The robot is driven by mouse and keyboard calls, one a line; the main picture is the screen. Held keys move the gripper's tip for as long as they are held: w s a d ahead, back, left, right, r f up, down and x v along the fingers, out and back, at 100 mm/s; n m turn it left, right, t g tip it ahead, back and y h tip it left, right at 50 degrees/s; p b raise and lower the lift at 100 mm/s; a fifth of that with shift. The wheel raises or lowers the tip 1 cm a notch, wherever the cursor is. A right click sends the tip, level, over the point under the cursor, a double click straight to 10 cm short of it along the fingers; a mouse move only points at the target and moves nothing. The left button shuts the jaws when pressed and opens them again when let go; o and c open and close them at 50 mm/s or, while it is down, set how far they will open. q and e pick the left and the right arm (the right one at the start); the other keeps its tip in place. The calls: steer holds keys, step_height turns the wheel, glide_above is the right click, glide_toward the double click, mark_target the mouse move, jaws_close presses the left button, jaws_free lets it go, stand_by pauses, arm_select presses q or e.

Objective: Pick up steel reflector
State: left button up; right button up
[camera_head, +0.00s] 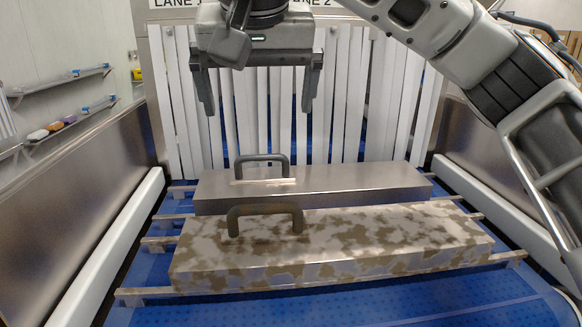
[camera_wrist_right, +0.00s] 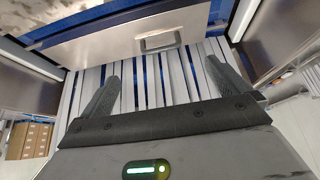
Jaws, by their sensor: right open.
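The steel reflector (camera_head: 350,183) is a long plain metal block with a dark arched handle (camera_head: 263,158) on top toward its left end. It lies across the conveyor, behind a similar camouflage-patterned block. The reflector also shows at the top of the right wrist view (camera_wrist_right: 105,45), its handle (camera_wrist_right: 160,43) seen between and beyond the fingertips. My right gripper (camera_head: 258,106) is open and empty, its fingers pointing down, above and apart from the handle in the head view. My left gripper is out of view.
The camouflage-patterned block (camera_head: 350,245) with its own brown handle (camera_head: 265,209) stands directly in front of the reflector. White strip curtains (camera_head: 345,110) hang behind. Metal side walls (camera_head: 75,200) and white rails flank the blue belt (camera_head: 420,308). Crossbars lie under the blocks.

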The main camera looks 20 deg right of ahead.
glide_toward(263, 176)
steer(key=shift+s+a+f, duration=0.2)
steer(key=shift+s+f, duration=0.1)
steer(key=shift+s, duration=0.25)
steer(key=shift+w+d+f+p, duration=0.1)
steer(key=shift+w+f+p, duration=0.2)
steer(key=shift+f+p, duration=0.05)
steer(key=x, duration=0.2)
steer(key=p+x, duration=0.1)
steer(key=x, duration=0.1)
steer(key=shift+w+d, duration=0.1)
steer(key=shift+w, duration=0.3)
steer(key=shift+w+f, duration=0.1)
steer(key=shift+f, duration=0.1)
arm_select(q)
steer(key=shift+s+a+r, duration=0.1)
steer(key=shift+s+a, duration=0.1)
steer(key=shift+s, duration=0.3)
arm_select(e)
steer(key=shift+r, duration=0.1)
steer(key=c, duration=1.3)
